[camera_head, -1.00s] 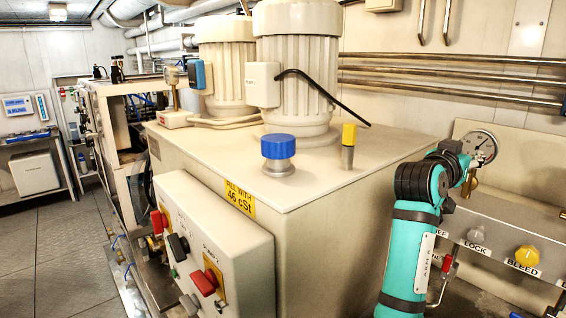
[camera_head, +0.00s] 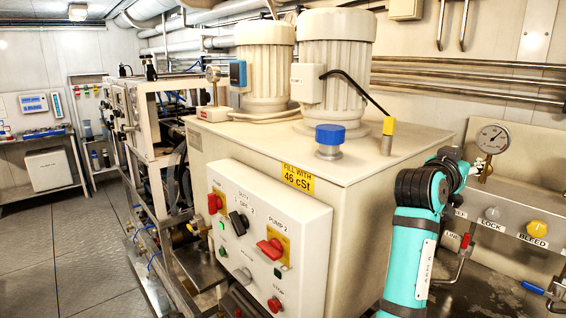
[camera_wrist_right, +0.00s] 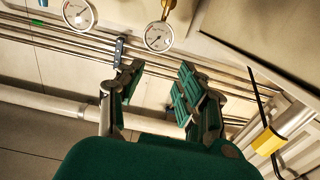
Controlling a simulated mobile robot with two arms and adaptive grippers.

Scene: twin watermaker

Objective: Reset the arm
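My right arm, teal with black joint rings, rises at the lower right of the head view, bent at the top. Beyond the fingers are metal pipes and two round gauges; one gauge (camera_wrist_right: 158,36) lies just above the gap. My left arm and gripper are not in view.
A cream tank (camera_head: 365,185) with two motors and a blue cap (camera_head: 329,138) stands left of my right arm. A switch panel (camera_head: 262,235) is on its front. Behind the arm are a gauge (camera_head: 493,138) and a yellow BLEED knob (camera_head: 537,229). Open floor (camera_head: 75,250) lies left.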

